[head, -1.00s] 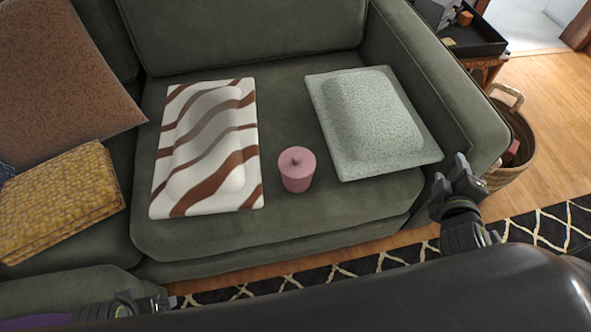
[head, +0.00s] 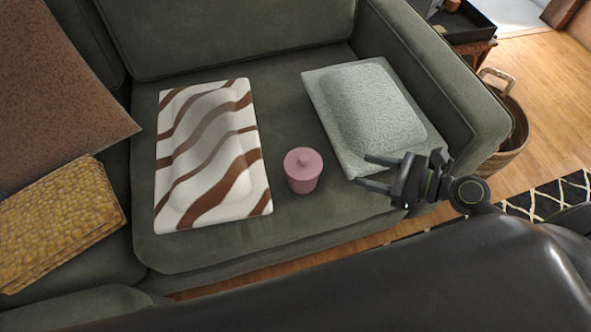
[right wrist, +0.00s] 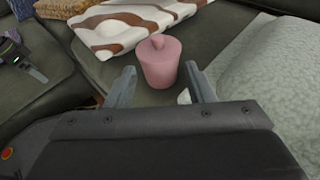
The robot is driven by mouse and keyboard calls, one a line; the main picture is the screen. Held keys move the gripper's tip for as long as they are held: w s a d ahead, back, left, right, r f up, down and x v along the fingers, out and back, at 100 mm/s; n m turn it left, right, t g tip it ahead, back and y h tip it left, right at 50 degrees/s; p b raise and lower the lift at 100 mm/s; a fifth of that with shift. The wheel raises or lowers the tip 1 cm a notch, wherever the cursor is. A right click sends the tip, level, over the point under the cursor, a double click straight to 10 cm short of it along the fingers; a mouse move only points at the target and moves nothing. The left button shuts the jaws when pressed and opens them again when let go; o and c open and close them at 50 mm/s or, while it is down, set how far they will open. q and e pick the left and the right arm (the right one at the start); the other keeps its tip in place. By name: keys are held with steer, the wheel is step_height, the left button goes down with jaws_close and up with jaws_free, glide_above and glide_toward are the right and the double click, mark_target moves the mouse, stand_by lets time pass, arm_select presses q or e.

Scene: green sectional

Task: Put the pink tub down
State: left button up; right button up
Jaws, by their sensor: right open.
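The pink tub (head: 303,174), with a knobbed lid, stands upright on the green sofa seat between two cushions. My right gripper (head: 365,171) is open and empty, to the right of the tub, with its fingers pointing left toward it. In the right wrist view the tub (right wrist: 158,64) shows ahead, beyond and between the open fingertips (right wrist: 159,72), apart from them. My left gripper (right wrist: 28,66) shows at the left edge of the right wrist view; its jaw opening is unclear. It is out of the head view.
A brown-and-white striped cushion (head: 208,160) lies left of the tub, and a pale grey-green cushion (head: 368,112) lies right, close to my right gripper. A folded mustard blanket (head: 60,222) is at far left. The sofa's right arm (head: 435,75) rises beyond. Bare seat lies before the tub.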

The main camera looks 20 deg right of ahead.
mark_target(308, 160)
steer(key=shift+s+f+b+x, duration=0.1)
steer(key=shift+x, duration=2.75)
steer(key=shift+s+f+b+x, duration=0.1)
steer(key=shift+f+b+x, duration=0.05)
steer(key=shift+x, duration=2.65)
steer(key=shift+s+f+b+x, duration=0.1)
steer(key=shift+x, duration=2.75)
steer(key=shift+a, duration=0.1)
steer(key=shift+c, duration=0.2)
jaws_close()
